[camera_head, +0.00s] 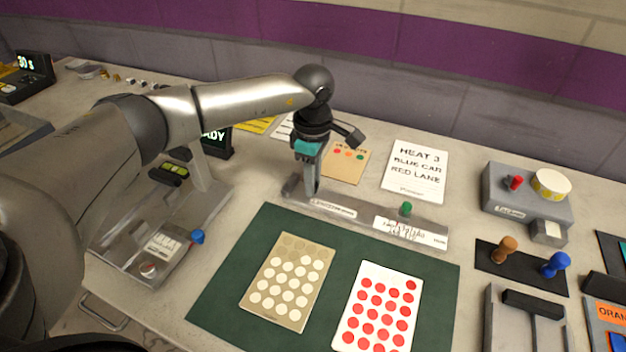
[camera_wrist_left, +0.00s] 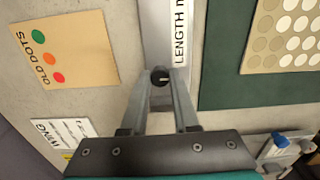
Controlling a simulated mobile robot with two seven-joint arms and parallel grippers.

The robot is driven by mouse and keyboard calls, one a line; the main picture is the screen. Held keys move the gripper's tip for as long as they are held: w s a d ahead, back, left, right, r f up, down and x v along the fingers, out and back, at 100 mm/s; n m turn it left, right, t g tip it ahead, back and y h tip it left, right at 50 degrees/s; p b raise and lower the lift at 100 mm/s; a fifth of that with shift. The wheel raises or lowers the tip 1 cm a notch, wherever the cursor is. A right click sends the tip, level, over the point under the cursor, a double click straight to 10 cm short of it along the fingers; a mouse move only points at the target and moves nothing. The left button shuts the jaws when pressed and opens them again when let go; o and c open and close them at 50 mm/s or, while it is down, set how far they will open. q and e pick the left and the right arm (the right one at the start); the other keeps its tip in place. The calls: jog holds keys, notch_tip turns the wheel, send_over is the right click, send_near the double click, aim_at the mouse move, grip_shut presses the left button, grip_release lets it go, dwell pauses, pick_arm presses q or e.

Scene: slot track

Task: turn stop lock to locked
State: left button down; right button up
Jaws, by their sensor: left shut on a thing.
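A long grey bar (camera_head: 365,217) with a LENGTH label (camera_wrist_left: 181,32) lies on the table behind the green mat. A small black knob (camera_wrist_left: 160,76) with a short light mark sits on the bar near its left end; I take it to be the stop lock. My left gripper (camera_head: 311,191) points down at that end. In the left wrist view my left gripper (camera_wrist_left: 161,82) is shut on the black knob, one fingertip on each side. In the head view the fingers hide the knob. Its lock state cannot be read. My right gripper is not in view.
A green knob (camera_head: 405,208) stands further right on the bar. The green mat (camera_head: 225,290) in front holds two dotted cards. A tan OLD DOTS card (camera_wrist_left: 70,52) and a HEAT 3 sheet (camera_head: 415,172) lie behind. A grey box (camera_head: 500,205) stands at right.

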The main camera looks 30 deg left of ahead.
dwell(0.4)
pick_arm(q)
jog(key=c, duration=0.7)
grip_release()
notch_tip(320, 180, up, 15)
jog(key=shift+r+p, duration=0.15)
jog(key=shift+p, duration=0.8)
